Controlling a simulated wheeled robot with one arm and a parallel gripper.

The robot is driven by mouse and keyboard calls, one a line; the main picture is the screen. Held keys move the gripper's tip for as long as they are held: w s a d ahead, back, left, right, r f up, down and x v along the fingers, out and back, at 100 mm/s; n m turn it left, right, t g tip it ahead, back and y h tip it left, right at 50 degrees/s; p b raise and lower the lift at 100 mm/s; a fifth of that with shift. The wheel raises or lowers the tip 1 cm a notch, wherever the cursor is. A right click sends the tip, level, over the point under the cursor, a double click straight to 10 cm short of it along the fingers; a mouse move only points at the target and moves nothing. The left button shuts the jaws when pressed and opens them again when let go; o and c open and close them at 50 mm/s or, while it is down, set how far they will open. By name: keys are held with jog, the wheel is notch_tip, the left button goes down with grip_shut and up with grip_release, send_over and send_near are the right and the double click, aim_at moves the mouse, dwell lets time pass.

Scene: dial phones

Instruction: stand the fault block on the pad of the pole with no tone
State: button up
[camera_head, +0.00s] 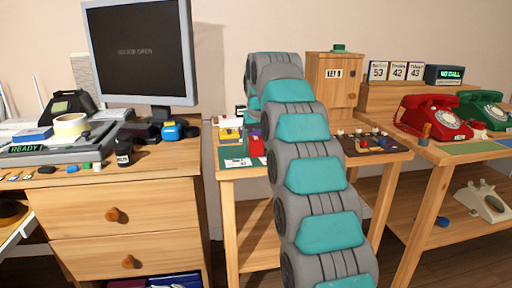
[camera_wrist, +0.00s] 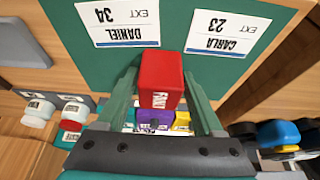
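The fault block is red with a white label (camera_wrist: 160,88) and lies between the fingers of my gripper (camera_wrist: 162,75) in the wrist view. Both fingertips are close against its sides; I cannot tell whether they grip it. In the head view the red block (camera_head: 256,146) shows over the green board (camera_head: 224,153), left of my arm; my gripper is hidden there. Purple (camera_wrist: 153,117) and yellow (camera_wrist: 181,119) blocks are beside it in the wrist view. Cards reading Daniel 34 (camera_wrist: 122,20) and Carla 23 (camera_wrist: 228,32) lie on the green surface. I cannot make out the poles' pads.
A wooden key cabinet (camera_head: 332,82) stands behind my arm, a dark board with knobs (camera_head: 370,143) to its right. Red (camera_head: 432,117) and green (camera_head: 483,108) dial phones stand at right, near a "NO CALL" display (camera_head: 446,74). The left desk holds a monitor (camera_head: 140,50).

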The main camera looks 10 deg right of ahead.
aim_at(256, 137)
grip_shut()
dwell(0.3)
jog(key=shift+r, duration=0.15)
jog(key=shift+r, duration=1.4)
jog(key=shift+r, duration=0.2)
